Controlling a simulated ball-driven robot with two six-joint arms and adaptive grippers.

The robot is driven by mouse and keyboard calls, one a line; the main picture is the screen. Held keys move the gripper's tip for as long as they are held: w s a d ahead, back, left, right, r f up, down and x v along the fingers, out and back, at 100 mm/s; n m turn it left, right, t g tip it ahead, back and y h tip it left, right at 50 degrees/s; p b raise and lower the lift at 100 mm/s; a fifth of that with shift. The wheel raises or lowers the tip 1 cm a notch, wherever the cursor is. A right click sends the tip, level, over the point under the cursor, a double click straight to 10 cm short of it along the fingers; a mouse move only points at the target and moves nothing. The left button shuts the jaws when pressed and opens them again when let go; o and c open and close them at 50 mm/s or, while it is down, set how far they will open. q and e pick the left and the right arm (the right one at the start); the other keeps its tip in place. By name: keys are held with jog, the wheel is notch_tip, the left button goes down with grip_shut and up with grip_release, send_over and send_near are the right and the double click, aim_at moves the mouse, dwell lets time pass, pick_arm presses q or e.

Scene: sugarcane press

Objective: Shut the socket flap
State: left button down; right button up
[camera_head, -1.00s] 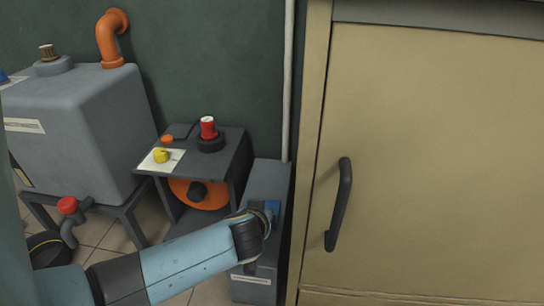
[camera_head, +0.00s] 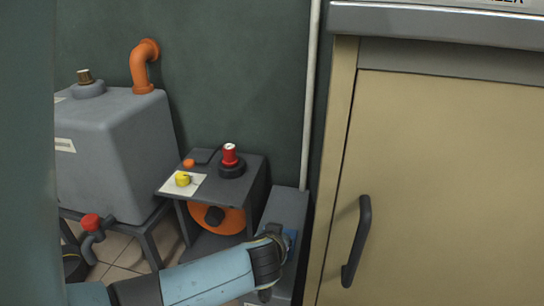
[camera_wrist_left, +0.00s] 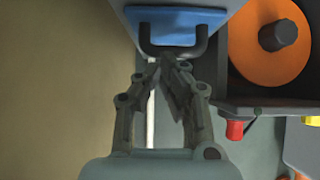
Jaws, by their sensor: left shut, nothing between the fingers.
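The socket is a blue panel on a low grey box (camera_head: 287,207) beside the cabinet. The blue part (camera_head: 292,238) shows just past my left wrist in the head view. In the left wrist view the blue panel (camera_wrist_left: 165,24) is at the top, with a dark U-shaped bar (camera_wrist_left: 172,50) across its lower edge. I cannot tell how far the flap stands open. My left gripper (camera_wrist_left: 168,62) is shut and empty, its fingertips just below the bar; I cannot tell if they touch it. My right gripper is not in view.
A machine with an orange wheel (camera_head: 232,222), red knob (camera_head: 229,154) and yellow button (camera_head: 182,179) stands left of the box. A grey tank (camera_head: 115,150) is farther left. A beige cabinet (camera_head: 440,190) with a dark handle (camera_head: 357,240) closes off the right.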

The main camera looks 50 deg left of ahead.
pick_arm(q)
jog(key=r+p, duration=0.1)
jog(key=r, duration=0.1)
jog(key=shift+w+a+r+p, duration=0.1)
jog(key=shift+w+r+p, duration=0.2)
jog(key=shift+r+p, duration=0.1)
jog(key=s+d+f, duration=0.1)
jog(key=s, duration=0.1)
jog(key=s+d+f+b, duration=0.1)
jog(key=s+d+f, duration=0.2)
jog(key=s, duration=0.1)
jog(key=shift+s+d+f, duration=0.35)
jog(key=shift+f, duration=0.05)
jog(key=shift+s+d+f, duration=0.2)
jog(key=shift+s+d, duration=0.1)
jog(key=shift+s, duration=0.1)
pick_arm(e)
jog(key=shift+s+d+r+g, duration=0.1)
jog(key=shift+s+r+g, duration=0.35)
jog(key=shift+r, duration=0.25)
